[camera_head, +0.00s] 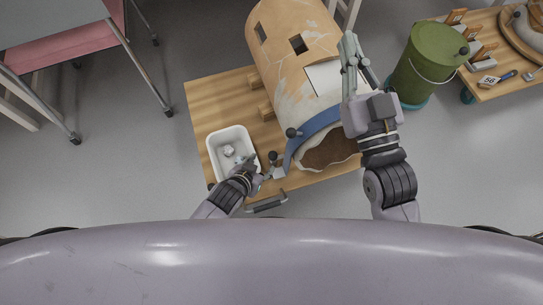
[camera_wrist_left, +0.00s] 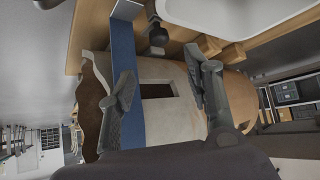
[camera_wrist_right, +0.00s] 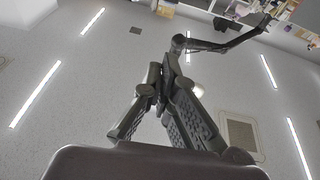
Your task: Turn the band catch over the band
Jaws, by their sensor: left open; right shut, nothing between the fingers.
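The blue band (camera_head: 318,124) wraps the lower end of a large tan and grey jar (camera_head: 290,50) lying on its side. A dark round knob (camera_head: 291,132), perhaps part of the band catch, sits against the band's edge. A second dark knob (camera_head: 272,157) stands near the band's lower end. In the left wrist view the blue band (camera_wrist_left: 128,60) and a dark knob (camera_wrist_left: 158,36) show beyond the fingers. My left gripper (camera_head: 258,170) is open beside the band's lower end; it also shows in the left wrist view (camera_wrist_left: 162,72). My right gripper (camera_head: 350,55) is shut and empty, raised over the jar's right side.
A white tray (camera_head: 213,150) with small pale pieces stands left of the jar on the wooden table (camera_head: 205,95). A green bucket (camera_head: 432,55) stands right of the jar. Another wooden table (camera_head: 490,80) holds tools at far right. The right wrist view faces the ceiling (camera_wrist_right: 70,110).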

